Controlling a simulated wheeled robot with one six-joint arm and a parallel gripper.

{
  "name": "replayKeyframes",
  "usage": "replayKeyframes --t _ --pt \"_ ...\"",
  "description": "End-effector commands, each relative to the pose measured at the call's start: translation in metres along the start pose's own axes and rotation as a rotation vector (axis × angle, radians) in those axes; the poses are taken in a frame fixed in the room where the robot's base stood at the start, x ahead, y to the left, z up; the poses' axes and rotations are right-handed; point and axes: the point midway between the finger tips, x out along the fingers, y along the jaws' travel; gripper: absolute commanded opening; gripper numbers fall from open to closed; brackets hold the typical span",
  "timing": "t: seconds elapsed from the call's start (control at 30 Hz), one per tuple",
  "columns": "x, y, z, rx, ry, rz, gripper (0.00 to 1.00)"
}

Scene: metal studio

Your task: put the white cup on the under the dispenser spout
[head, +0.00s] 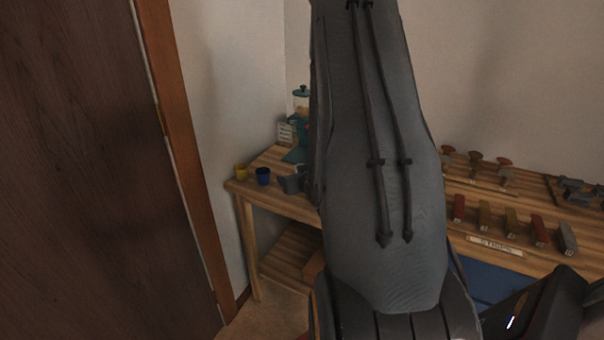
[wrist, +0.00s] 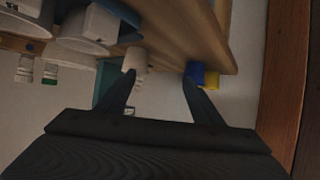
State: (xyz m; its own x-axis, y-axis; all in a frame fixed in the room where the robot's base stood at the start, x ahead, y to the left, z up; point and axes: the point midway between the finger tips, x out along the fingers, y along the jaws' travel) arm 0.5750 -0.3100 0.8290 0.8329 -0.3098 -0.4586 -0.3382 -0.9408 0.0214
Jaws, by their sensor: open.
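In the wrist view, the white cup (wrist: 135,59) stands at the tip of my gripper's left finger, partly hidden by it. My gripper (wrist: 159,75) is open, with nothing seen held between its fingers. A teal body (wrist: 107,88), seemingly the dispenser, shows behind the left finger. In the head view, the teal dispenser (head: 301,104) with a clear jar stands at the table's far left corner, partly hidden by my arm. Its spout cannot be made out. I cannot pick out the white cup surely in the head view.
A blue cup (head: 263,176) and a yellow cup (head: 240,171) stand near the left end of the wooden table (head: 272,202). The blue cup (wrist: 196,70) is by my right finger. White appliances (wrist: 88,28) are at upper left in the wrist view. A brown door (head: 85,170) is left.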

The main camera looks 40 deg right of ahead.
Motion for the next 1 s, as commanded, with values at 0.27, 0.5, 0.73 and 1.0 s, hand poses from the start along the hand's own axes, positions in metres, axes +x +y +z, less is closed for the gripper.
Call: replayKeyframes --t 0.27,0.5,0.73,1.0 --pt "0.002 0.044 -0.003 0.037 0.167 0.035 0.61" --pt "0.024 0.046 -0.008 0.038 0.178 0.036 0.61" --pt "0.05 0.048 -0.009 0.037 0.177 0.035 0.61" --pt "0.077 0.05 -0.013 0.039 0.176 0.036 0.61"
